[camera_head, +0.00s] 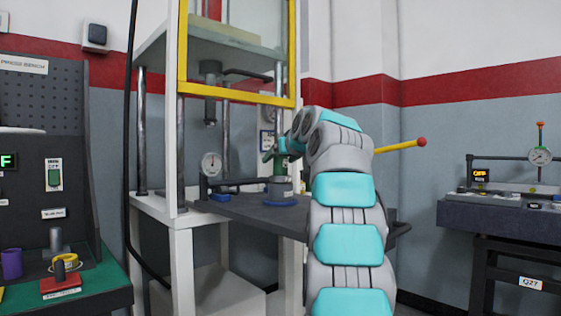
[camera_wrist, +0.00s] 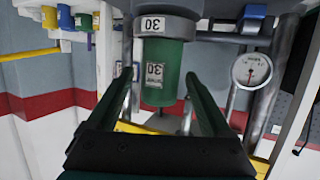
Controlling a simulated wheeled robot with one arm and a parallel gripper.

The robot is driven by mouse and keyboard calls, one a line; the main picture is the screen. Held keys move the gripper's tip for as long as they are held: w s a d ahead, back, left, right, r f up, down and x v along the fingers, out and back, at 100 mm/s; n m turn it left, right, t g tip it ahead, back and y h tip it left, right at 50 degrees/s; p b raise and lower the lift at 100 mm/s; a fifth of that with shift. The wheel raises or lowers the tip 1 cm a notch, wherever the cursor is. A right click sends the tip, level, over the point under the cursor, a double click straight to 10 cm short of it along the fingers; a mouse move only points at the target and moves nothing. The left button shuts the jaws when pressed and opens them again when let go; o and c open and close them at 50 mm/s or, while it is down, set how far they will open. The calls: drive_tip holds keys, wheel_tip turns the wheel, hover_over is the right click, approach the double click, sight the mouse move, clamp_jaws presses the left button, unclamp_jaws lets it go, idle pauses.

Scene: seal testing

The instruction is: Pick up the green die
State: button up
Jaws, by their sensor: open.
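The green die (camera_wrist: 166,88) is a green cylinder labelled 30. It appears upside down in the wrist view, joined to a grey collar (camera_wrist: 180,27) that also reads 30. In the head view the green die (camera_head: 279,168) is small and partly hidden by my gripper, above a grey block with a blue ring on the press table (camera_head: 245,207). My gripper (camera_wrist: 160,80) is open, with one dark green finger on each side of the die. A narrow gap shows at the left finger. I cannot tell whether the right finger touches.
The press frame (camera_head: 187,110) with yellow guard bars surrounds the table. A dial gauge (camera_wrist: 251,70) stands close to the die. A yellow lever with a red knob (camera_head: 421,142) sticks out to the right. A bench with small parts (camera_head: 105,290) is at left, another bench (camera_head: 500,215) at right.

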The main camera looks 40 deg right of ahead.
drive_tip(key=shift+c, duration=0.3)
clamp_jaws()
idle(0.5)
drive_tip(key=shift+r, duration=0.1)
